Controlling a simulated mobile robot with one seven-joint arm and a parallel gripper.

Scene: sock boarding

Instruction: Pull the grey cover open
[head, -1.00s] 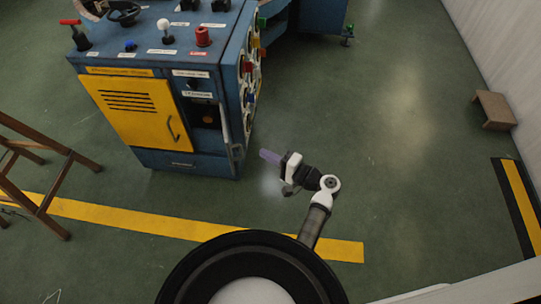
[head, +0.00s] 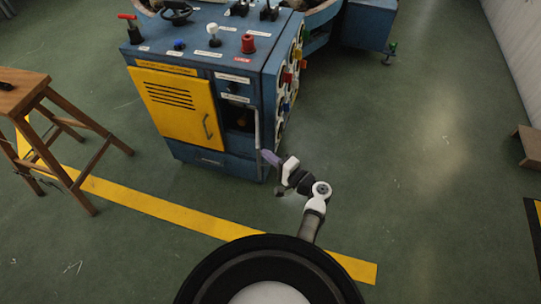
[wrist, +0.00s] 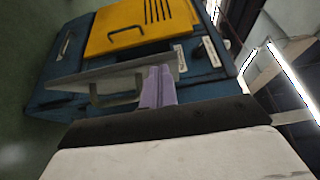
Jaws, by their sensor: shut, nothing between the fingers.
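The blue machine (head: 222,163) stands ahead. Its grey cover (head: 257,128) is swung out from the front, seen nearly edge-on in the head view. The dark compartment (head: 240,119) beside the yellow door shows uncovered. In the wrist view the grey cover (wrist: 88,77) juts out, with its handle (wrist: 100,99) on it. My gripper (head: 266,155) is shut and empty, its purple fingers by the cover's lower outer edge. In the wrist view my gripper (wrist: 158,70) overlaps one end of the cover; I cannot tell whether they touch.
The yellow door (head: 178,105) is closed, left of the compartment. Knobs and levers sit on the machine's top. A wooden stool (head: 45,95) stands at the left and a small wooden step (head: 530,145) at the far right. The floor right of my arm is clear.

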